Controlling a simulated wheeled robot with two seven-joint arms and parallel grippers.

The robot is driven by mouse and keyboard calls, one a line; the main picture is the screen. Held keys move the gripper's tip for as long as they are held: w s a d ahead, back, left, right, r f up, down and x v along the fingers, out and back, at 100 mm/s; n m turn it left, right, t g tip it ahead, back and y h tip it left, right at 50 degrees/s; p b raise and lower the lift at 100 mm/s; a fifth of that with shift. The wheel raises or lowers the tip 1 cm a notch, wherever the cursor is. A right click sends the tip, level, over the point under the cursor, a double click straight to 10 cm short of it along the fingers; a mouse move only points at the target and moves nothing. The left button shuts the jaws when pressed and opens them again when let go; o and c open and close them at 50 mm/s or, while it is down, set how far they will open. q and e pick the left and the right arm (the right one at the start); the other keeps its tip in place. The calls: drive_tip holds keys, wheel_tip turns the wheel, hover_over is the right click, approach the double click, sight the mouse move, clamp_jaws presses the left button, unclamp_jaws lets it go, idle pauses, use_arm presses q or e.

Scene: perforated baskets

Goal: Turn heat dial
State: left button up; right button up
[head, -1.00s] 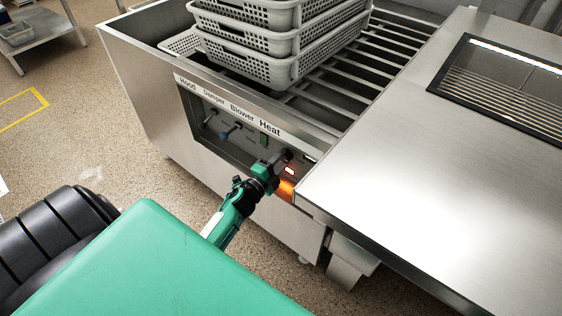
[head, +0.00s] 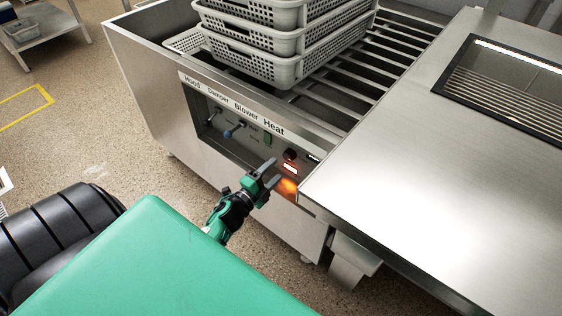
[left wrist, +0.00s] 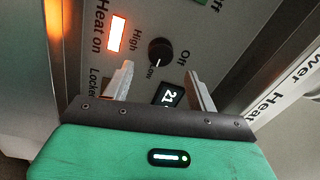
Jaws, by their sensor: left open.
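The heat dial (head: 290,155) is a round black knob on the recessed control panel, under the "Heat" label. In the left wrist view the dial (left wrist: 161,51) shows a white pointer mark, with "Off", "High" and "Low" printed around it. A lit indicator (head: 290,169) marked "Heat on" in the left wrist view (left wrist: 116,33) glows beside it. My left gripper (head: 273,174) is open and empty, just short of the panel and apart from the dial. Its two fingers (left wrist: 158,84) point at the panel, below the dial in the wrist view. My right gripper is not in view.
A steel counter (head: 420,190) overhangs close to the panel's right. Stacked grey perforated baskets (head: 290,70) stand on the rails above.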

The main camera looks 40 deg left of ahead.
use_arm(q)
drive_tip(key=s, duration=0.7)
drive_tip(key=shift+s+a+f, duration=0.2)
drive_tip(key=shift+s+a, duration=0.15)
